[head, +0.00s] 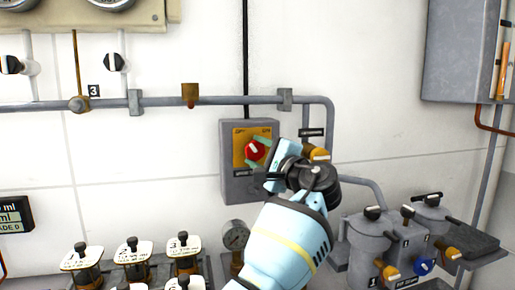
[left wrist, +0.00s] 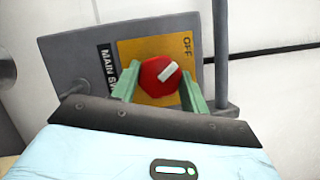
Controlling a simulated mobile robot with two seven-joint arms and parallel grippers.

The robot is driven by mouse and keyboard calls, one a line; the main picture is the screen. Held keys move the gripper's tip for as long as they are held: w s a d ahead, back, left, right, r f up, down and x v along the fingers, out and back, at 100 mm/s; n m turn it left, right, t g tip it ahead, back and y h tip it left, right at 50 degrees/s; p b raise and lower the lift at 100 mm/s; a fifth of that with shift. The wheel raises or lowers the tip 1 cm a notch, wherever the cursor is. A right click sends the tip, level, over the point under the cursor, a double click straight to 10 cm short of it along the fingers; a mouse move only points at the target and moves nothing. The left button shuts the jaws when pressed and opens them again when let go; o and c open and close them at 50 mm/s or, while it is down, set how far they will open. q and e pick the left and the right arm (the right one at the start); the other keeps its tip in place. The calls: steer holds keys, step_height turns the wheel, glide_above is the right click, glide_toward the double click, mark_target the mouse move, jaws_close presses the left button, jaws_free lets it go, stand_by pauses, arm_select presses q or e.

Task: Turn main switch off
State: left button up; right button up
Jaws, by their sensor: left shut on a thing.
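The main switch is a grey box (head: 232,184) on the wall with a yellow plate (head: 240,142) and a red knob (head: 255,151). In the left wrist view the red knob (left wrist: 158,78) sits between the green fingers of my left gripper (left wrist: 160,88), one on each side, closed on it. The knob's white mark points up and right there, toward the OFF label (left wrist: 187,46). The ON label is hidden in that view. In the head view my left gripper (head: 262,152) reaches the knob from the lower right. My right gripper is not in view.
A grey pipe (head: 210,101) runs along the wall above the box. A gauge (head: 236,235) and several labelled jars (head: 132,247) stand below it. Grey canisters (head: 372,240) with yellow and blue knobs stand at the right. A grey cabinet (head: 460,50) hangs at the upper right.

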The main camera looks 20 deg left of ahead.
arm_select(q)
steer(key=shift+r+n+g+p, duration=0.2)
steer(key=shift+n+g+p, duration=0.15)
steer(key=shift+n, duration=0.55)
steer(key=o, duration=1)
steer(key=shift+f, duration=0.1)
